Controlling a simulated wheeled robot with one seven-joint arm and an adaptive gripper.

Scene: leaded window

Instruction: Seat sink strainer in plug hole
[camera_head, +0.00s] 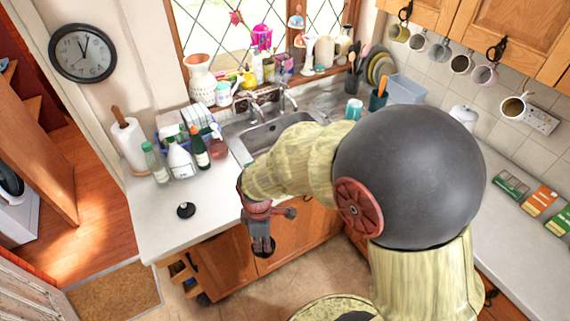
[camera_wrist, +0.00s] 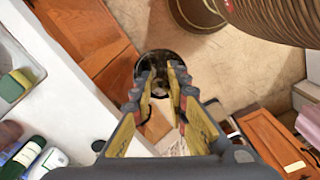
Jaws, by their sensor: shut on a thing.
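My gripper (camera_head: 262,246) hangs pointing down in front of the counter edge, over the floor side of the cupboards. In the wrist view my gripper (camera_wrist: 163,75) is shut on a dark round piece with a metallic middle, which looks like the sink strainer (camera_wrist: 158,56). The fingers cover part of it. The steel sink (camera_head: 262,138) lies behind my arm, under the window and taps. My arm hides much of the basin, and I cannot see the plug hole.
A black disc with a knob (camera_head: 186,210) lies on the left counter (camera_head: 165,232). Bottles (camera_head: 180,160) and a paper towel roll (camera_head: 130,143) stand behind it. Taps (camera_head: 268,100) rise at the sink's back edge. A utensil cup (camera_head: 377,99) stands right of the sink.

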